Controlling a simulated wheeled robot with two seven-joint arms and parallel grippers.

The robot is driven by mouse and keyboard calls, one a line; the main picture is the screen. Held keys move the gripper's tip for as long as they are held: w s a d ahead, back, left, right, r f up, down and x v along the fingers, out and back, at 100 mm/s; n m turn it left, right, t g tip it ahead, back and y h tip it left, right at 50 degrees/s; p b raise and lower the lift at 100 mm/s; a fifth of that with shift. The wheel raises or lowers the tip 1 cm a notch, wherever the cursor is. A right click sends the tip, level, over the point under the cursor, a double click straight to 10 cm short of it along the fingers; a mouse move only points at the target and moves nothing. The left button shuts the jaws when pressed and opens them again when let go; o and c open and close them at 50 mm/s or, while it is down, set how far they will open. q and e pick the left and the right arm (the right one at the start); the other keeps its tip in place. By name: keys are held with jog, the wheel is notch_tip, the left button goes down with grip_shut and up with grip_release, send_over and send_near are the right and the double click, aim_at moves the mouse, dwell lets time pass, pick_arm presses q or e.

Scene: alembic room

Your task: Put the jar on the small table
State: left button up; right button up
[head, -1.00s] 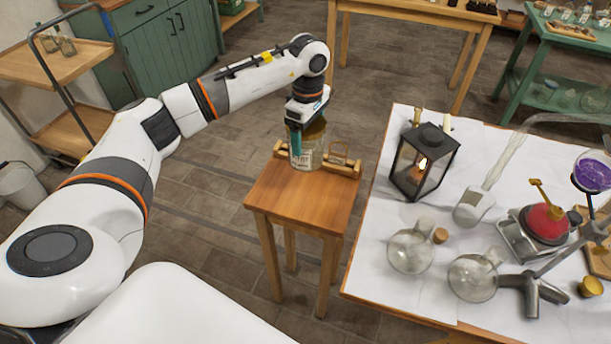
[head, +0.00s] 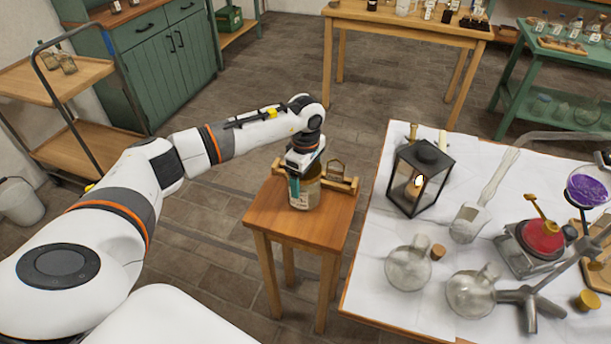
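The jar (head: 305,195), a glass one with a pale label and brownish contents, is upright at the small wooden table (head: 280,225). Its base appears at the tabletop, but I cannot tell whether it touches or hovers just above. My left gripper (head: 305,180) comes down over the jar from above. One teal finger shows against the jar's left side, and the gripper looks shut on it; the other finger is hidden. My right gripper is not in view.
A low wooden rack (head: 340,184) lies along the small table's back edge, behind the jar. To the right, a white-covered table (head: 375,250) holds a lantern (head: 420,178), glass flasks and a burner stand. The small table's front part is clear.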

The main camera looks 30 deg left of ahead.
pick_arm(q)
jog(key=shift+o, duration=1.4)
jog(key=shift+r, duration=0.1)
jog(key=shift+r, duration=0.2)
notch_tip(320, 180, up, 12)
jog(key=shift+f+b, duration=0.1)
jog(key=shift+b, duration=0.85)
